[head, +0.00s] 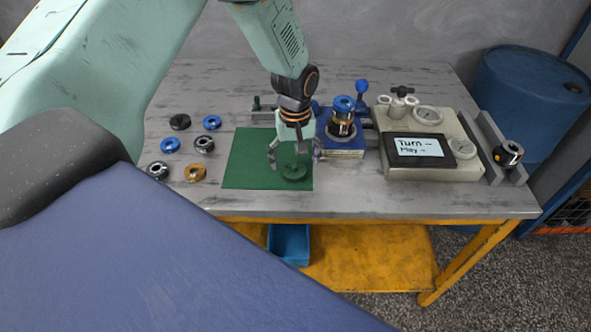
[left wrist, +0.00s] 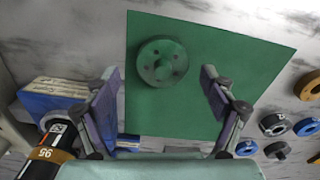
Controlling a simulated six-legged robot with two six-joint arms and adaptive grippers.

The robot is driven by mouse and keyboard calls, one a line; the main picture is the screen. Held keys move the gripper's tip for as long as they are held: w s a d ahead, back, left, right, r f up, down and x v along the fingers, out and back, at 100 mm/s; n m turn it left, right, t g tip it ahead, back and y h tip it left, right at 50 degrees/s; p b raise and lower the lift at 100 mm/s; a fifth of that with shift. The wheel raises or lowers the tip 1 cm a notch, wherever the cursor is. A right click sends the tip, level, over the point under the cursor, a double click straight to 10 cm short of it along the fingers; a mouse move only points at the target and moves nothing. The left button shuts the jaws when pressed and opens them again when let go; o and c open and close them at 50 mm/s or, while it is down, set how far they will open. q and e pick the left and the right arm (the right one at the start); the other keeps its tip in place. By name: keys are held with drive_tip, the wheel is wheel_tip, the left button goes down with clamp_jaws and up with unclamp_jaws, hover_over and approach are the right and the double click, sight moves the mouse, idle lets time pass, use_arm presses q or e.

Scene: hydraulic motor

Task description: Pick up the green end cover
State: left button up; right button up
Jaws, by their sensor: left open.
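The green end cover (head: 293,172) is a round disc with small holes, lying flat on the green mat (head: 240,165). In the left wrist view the cover (left wrist: 162,62) lies on the mat (left wrist: 230,50), ahead of the fingertips and between their lines, nearer the left finger. My left gripper (head: 295,158) is open and empty, pointing down above the mat. Its two fingers also show apart in the left wrist view (left wrist: 160,80). The exact height over the cover is hard to tell. My right gripper is not in view.
Several black, blue and orange rings (head: 195,172) lie left of the mat. Right of it stand a blue fixture (head: 345,148) holding a motor part (head: 342,122), and a beige gauge panel (head: 435,172) with a sign (head: 417,150). A blue bin (head: 289,244) sits below the table.

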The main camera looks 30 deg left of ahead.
sight(294, 165)
use_arm(q)
drive_tip(key=shift+s+f, duration=0.15)
drive_tip(key=shift+f, duration=0.5)
drive_tip(key=shift+s+a+f, duration=0.15)
drive_tip(key=shift+f, duration=0.15)
drive_tip(key=shift+w, duration=0.3)
drive_tip(key=shift+c, duration=1.3)
drive_tip(key=shift+s, duration=0.25)
drive_tip(key=c, duration=0.5)
drive_tip(key=shift+w, duration=0.15)
drive_tip(key=c, duration=0.7)
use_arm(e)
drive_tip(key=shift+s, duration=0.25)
use_arm(q)
wheel_tip(294, 165, up, 10)
drive_tip(key=shift+f+p, duration=0.2)
drive_tip(key=shift+p, duration=0.25)
drive_tip(key=shift+r, duration=0.25)
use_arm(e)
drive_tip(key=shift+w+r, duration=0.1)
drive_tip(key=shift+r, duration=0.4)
use_arm(q)
drive_tip(key=shift+r, duration=0.15)
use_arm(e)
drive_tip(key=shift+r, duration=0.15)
